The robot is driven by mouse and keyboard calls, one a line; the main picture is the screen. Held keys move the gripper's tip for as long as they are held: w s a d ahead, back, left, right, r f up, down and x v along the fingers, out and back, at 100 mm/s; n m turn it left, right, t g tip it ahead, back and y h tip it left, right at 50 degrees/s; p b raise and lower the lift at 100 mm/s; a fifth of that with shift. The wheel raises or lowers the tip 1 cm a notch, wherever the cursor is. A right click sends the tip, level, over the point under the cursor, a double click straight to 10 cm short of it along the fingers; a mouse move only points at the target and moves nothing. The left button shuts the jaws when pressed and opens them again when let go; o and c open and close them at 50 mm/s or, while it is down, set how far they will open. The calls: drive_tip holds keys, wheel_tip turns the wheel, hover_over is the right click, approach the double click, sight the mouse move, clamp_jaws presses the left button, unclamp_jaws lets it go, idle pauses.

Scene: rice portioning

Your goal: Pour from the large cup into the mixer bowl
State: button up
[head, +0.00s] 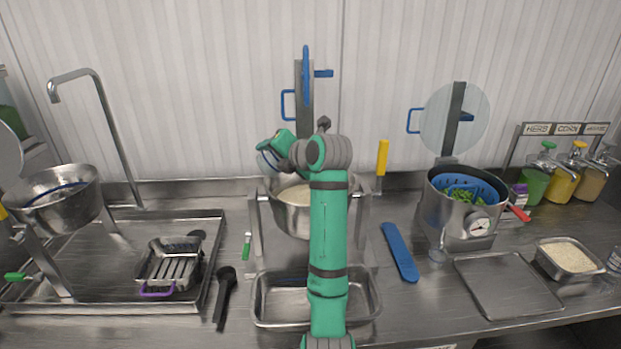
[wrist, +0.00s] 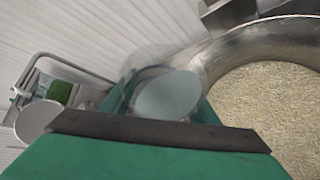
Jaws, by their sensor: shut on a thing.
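The mixer bowl (head: 292,221) is a round metal bowl at the middle of the counter, partly hidden behind my arm. It holds pale grain, which also shows in the wrist view inside the shiny bowl rim (wrist: 222,58). My gripper (head: 270,152) is shut on the large cup (head: 265,162), a clear cup, above the bowl's left back edge. In the wrist view the cup (wrist: 168,92) sits between my green fingers and beside the bowl rim. It looks tilted. A pale grey-blue disc shows through it; I cannot tell whether anything is left inside or flowing out.
An empty metal pan (head: 268,318) stands in front of the bowl. A blue flat tool (head: 400,252) and a pot with a blue basket (head: 462,215) are to the right. A rack tray (head: 208,262) and black spoon (head: 224,295) are to the left. A blue-handled post rises behind.

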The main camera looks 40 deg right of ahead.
drive_tip(key=shift+r+m+t+y, duration=0.5)
drive_tip(key=shift+r+m+t, duration=0.2)
drive_tip(key=shift+r, duration=0.1)
idle(1.0)
drive_tip(key=shift+w, duration=0.1)
drive_tip(key=shift+r, duration=0.1)
drive_tip(key=shift+a+y, duration=0.25)
drive_tip(key=shift+y, duration=0.05)
drive_tip(key=shift+s+d+m+t, duration=0.3)
drive_tip(key=shift+d+m, duration=0.1)
drive_tip(key=shift+d, duration=0.1)
drive_tip(key=shift+w+a, duration=0.25)
drive_tip(key=shift+a, duration=0.05)
drive_tip(key=shift+s+d, duration=0.15)
drive_tip(key=shift+f+m+b, duration=0.2)
drive_tip(key=shift+m+b, duration=0.1)
